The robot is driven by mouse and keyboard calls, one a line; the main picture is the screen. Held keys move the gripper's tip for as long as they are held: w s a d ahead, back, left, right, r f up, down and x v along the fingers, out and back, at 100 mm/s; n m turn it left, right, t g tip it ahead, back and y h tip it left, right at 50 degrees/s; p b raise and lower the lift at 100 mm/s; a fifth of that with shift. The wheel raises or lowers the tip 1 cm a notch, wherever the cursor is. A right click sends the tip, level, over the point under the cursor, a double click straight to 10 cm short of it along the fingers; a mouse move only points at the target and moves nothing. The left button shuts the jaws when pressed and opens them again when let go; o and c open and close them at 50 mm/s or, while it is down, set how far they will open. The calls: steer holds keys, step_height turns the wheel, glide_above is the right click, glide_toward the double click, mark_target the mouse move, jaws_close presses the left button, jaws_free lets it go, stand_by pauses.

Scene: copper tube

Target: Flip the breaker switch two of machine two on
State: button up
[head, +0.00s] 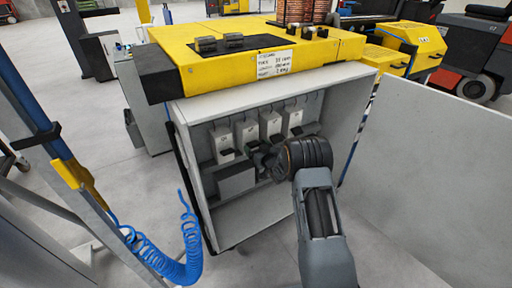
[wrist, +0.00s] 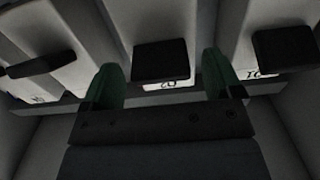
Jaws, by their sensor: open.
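Inside the open cabinet (head: 238,228), several white breakers (head: 247,134) with black levers stand in a row. My gripper (head: 262,160) reaches into the cabinet just below the breakers in the head view. In the wrist view my gripper (wrist: 160,85) is open, with one green finger on either side of the middle breaker's black lever (wrist: 162,61). That breaker's label (wrist: 166,85) looks like 02 but is dim. I cannot tell whether the fingers touch the lever. Parts of the neighbouring breakers' levers show at left (wrist: 38,64) and right (wrist: 285,48).
The yellow machine top (head: 210,75) overhangs the cabinet. The open white cabinet door (head: 430,150) stands to the right of my arm. A blue coiled hose (head: 165,262) hangs at the left. A grey box (head: 237,181) sits below the breakers.

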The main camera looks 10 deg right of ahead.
steer(key=shift+w, duration=0.2)
steer(key=shift+c, duration=0.4)
steer(key=c, duration=0.8)
steer(key=shift+w+a+r+g+h+p, duration=0.1)
steer(key=shift+r+g+h+p, duration=0.2)
steer(key=shift+r+g+p, duration=0.6)
steer(key=shift+c, duration=0.2)
steer(key=shift+w+f+g+p, duration=0.1)
steer(key=shift+g+p, duration=0.5)
steer(key=shift+p, duration=0.05)
steer(key=o, duration=0.9)
steer(key=shift+f, duration=0.1)
